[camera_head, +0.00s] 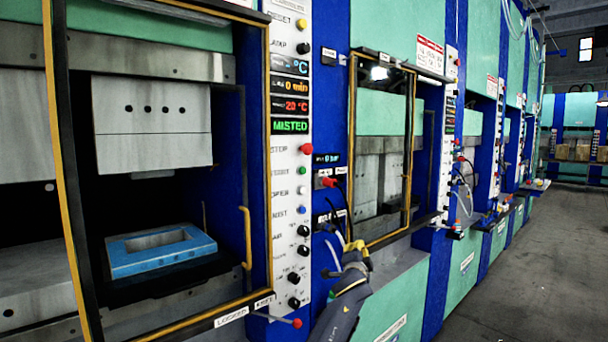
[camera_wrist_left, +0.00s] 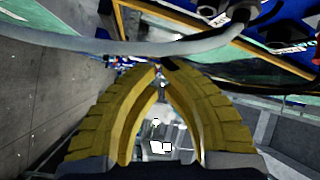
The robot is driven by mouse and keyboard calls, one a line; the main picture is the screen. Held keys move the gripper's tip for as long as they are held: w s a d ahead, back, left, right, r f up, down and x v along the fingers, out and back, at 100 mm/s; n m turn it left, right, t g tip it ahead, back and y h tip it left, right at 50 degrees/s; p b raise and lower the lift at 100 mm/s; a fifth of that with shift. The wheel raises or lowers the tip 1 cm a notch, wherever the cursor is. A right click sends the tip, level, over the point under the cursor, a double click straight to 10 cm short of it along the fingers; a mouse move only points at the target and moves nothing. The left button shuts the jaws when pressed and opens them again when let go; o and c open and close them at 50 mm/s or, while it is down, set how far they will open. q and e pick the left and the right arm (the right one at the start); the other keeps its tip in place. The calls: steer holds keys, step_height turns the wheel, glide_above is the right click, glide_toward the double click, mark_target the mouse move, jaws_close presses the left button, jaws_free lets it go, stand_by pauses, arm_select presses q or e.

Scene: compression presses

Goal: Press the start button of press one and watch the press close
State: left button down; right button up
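The nearest press (camera_head: 153,110) stands at the left in the head view; I cannot read a number on it. Its upper block hangs raised, clear of a blue mould (camera_head: 165,262) on the lower plate. Its white control panel (camera_head: 292,235) carries a red button (camera_head: 306,148), and below that a green button (camera_head: 301,171), likely the start button, then white and blue ones. My left gripper (camera_head: 357,248) is right of and below these buttons, apart from them, beside hanging hoses. In the left wrist view its yellow fingers (camera_wrist_left: 160,72) meet at the tips, with nothing seen between them. My right gripper is not seen.
A loose hose (camera_wrist_left: 130,45) crosses close to the fingers. A second press (camera_head: 380,165) with a yellow-edged guard stands right of the panel, with more presses beyond. A red-tipped lever (camera_head: 297,323) juts out below the panel. The grey floor (camera_head: 520,270) at right is clear.

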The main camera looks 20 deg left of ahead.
mark_target(303, 171)
arm_select(q)
steer(key=s+r+m+t+y, duration=0.1)
steer(key=s+r+y, duration=0.1)
steer(key=r, duration=0.9)
steer(key=s+r+m+t+y, duration=0.1)
steer(key=s+r+y, duration=0.1)
steer(key=r, duration=0.8)
steer(key=s+a+r+m+g+y, duration=0.1)
steer(key=s+a+r+y, duration=0.4)
steer(key=shift+s+a+r+y, duration=0.3)
steer(key=shift+s+a+r, duration=0.05)
steer(key=shift+s+r, duration=0.05)
steer(key=w+a, duration=0.4)
steer(key=a, duration=0.3)
steer(key=shift+w+a, duration=0.2)
steer(key=shift+a, duration=0.1)
